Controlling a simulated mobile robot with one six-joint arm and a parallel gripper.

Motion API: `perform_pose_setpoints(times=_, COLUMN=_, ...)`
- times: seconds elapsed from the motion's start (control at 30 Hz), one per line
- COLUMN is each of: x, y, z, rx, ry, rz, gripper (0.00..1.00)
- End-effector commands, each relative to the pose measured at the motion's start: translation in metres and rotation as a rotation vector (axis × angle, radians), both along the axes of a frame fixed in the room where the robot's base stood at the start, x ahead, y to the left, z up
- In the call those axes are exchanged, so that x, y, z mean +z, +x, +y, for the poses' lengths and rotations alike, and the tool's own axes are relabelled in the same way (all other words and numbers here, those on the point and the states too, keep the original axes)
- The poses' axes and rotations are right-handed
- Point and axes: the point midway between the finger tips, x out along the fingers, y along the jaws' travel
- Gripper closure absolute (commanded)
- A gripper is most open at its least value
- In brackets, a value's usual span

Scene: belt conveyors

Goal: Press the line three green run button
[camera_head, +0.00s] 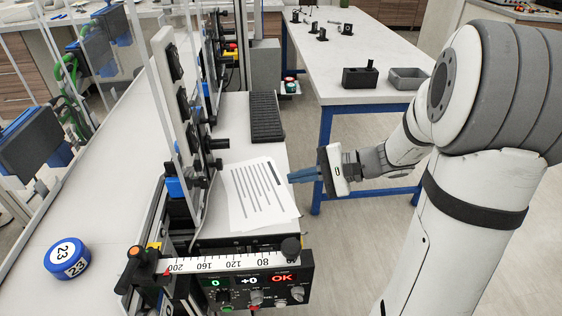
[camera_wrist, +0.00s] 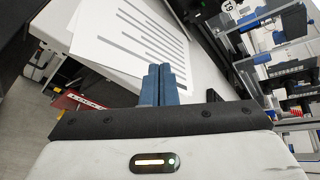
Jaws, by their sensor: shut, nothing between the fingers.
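A small box with a green and a red button (camera_head: 290,86) shows beyond the paper sheets in the head view. It is too small to read a line number, and I cannot tell whether it is the line three run button. My gripper (camera_head: 290,178) points left, its blue fingers at the right edge of the bench by the paper sheets. In the wrist view my gripper (camera_wrist: 160,70) has its fingers together and empty, with the sheets beyond. No green run button can be made out in the wrist view.
Paper sheets (camera_head: 258,192) lie on the bench. A control panel (camera_head: 258,289) with knobs and an OK display stands in front, under a ruler (camera_head: 225,263). A blue puck marked 23 (camera_head: 67,258) lies on the left surface. A white table (camera_head: 372,88) stands behind; floor is clear between.

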Motion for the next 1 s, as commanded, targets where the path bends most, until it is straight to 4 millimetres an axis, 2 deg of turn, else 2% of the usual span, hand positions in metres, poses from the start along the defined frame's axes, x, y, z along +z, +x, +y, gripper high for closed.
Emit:
perform_pose_setpoints(times=0.03, x=-0.034, y=0.022, z=-0.013, rx=-0.081, ry=0.089, rz=0.008, gripper=1.0)
perform_pose_setpoints(times=0.1, x=-0.053, y=0.048, z=-0.031, rx=-0.187, ry=0.196, rz=-0.003, gripper=1.0)
perform_pose_setpoints(times=0.2, x=-0.08, y=0.08, z=-0.062, rx=-0.329, ry=0.317, rz=-0.03, gripper=1.0)
perform_pose_setpoints(times=0.3, x=-0.1, y=0.102, z=-0.09, rx=-0.445, ry=0.4, rz=-0.06, gripper=1.0)
perform_pose_setpoints(times=0.4, x=-0.113, y=0.114, z=-0.109, rx=-0.521, ry=0.448, rz=-0.081, gripper=1.0)
perform_pose_setpoints(times=0.6, x=-0.119, y=0.121, z=-0.123, rx=-0.573, ry=0.477, rz=-0.099, gripper=1.0)
perform_pose_setpoints(times=1.0, x=-0.117, y=0.121, z=-0.116, rx=-0.569, ry=0.476, rz=-0.098, gripper=1.0)
